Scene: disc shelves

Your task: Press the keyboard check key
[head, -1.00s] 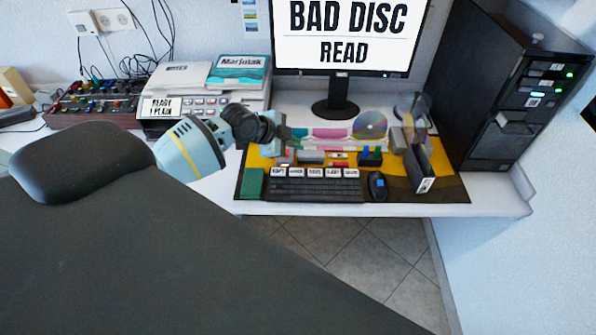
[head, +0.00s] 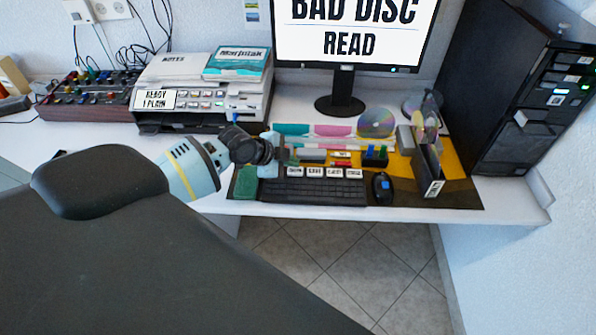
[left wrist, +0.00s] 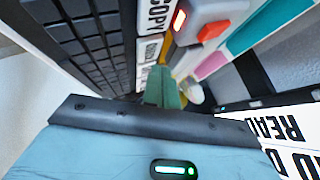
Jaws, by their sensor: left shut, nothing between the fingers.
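The black keyboard (head: 312,191) lies near the desk's front edge, with a row of white labelled keys (head: 315,172) along its back. In the head view my left gripper (head: 284,160) is low over the keyboard's back left corner and hides the leftmost label. It is shut and empty. I cannot tell whether the fingertips touch a key. The check label is not readable. My right gripper is not in view.
A green box (head: 246,182) stands left of the keyboard, a mouse (head: 382,187) right of it. Disc holders (head: 428,170) stand farther right. The monitor (head: 350,45) reads BAD DISC READ. A red-buttoned grey device (left wrist: 212,22) sits behind the keys.

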